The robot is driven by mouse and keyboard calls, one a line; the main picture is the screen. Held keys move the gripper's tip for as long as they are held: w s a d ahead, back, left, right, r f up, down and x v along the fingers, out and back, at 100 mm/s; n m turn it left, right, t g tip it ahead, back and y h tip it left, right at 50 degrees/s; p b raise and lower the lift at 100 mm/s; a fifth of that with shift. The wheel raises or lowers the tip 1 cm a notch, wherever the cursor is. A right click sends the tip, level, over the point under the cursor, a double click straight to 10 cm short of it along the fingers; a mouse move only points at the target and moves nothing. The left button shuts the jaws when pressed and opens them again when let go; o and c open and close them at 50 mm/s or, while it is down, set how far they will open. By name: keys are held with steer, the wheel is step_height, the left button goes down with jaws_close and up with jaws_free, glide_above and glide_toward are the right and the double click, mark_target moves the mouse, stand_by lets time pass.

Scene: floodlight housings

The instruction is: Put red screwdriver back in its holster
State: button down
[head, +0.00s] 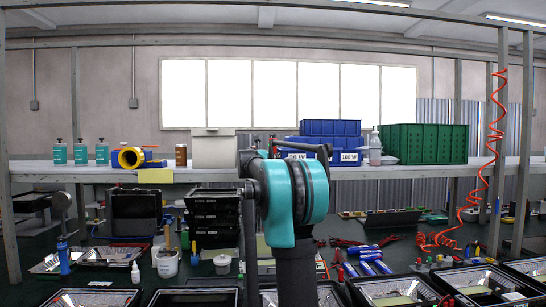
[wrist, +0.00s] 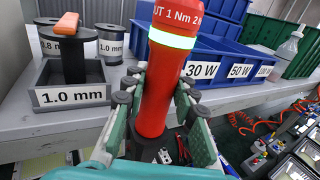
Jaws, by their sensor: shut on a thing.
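A red screwdriver (wrist: 154,75) with white lettering and a pale glowing band stands nearly upright in the wrist view, tilted slightly. My gripper (wrist: 158,92) is shut on it, with one green, black-padded finger on each side. The screwdriver's top is cut off by the picture edge and its tip is hidden. Below its handle is a dark part that I cannot make out clearly. I cannot identify the holster in either view. In the head view my turquoise arm blocks the middle, and the screwdriver cannot be made out.
A grey bin labelled 1.0 mm (wrist: 72,92) with a black spool stands left on the shelf. Blue bins (wrist: 215,75) stand right of the screwdriver. A green crate (head: 423,143) is further right. A red coiled hose (head: 490,150) hangs at the right. Black trays (head: 195,297) line the bench front.

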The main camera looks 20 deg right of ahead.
steer(key=c, duration=1.1)
jaws_free()
steer(key=shift+c, duration=0.2)
steer(key=v, duration=1.2)
steer(key=s+a+f+m+g+y, duration=0.1)
steer(key=s+f+m+g, duration=0.1)
steer(key=s+f+m, duration=0.6)
steer(key=s+a+f+m+g+y, duration=0.1)
steer(key=s+f+m+g+y, duration=0.3)
steer(key=f, duration=0.8)
steer(key=s+f+m+h, duration=0.1)
steer(key=s+f+m, duration=0.3)
steer(key=s+f, duration=0.5)
steer(key=s+a+f+m+g+y, duration=0.1)
steer(key=s+a+f+m+y, duration=0.2)
steer(key=s+f, duration=0.7)
steer(key=s+a+f+m+g+y, duration=0.2)
steer(key=s+a+f+m+y, duration=0.2)
steer(key=s+a+f+m, duration=0.4)
steer(key=s+a+f, duration=0.2)
steer(key=a+f, duration=0.1)
steer(key=f, duration=0.3)
steer(key=shift+s+f+y, duration=0.25)
steer(key=shift+s+y, duration=0.05)
steer(key=shift+s, duration=0.1)
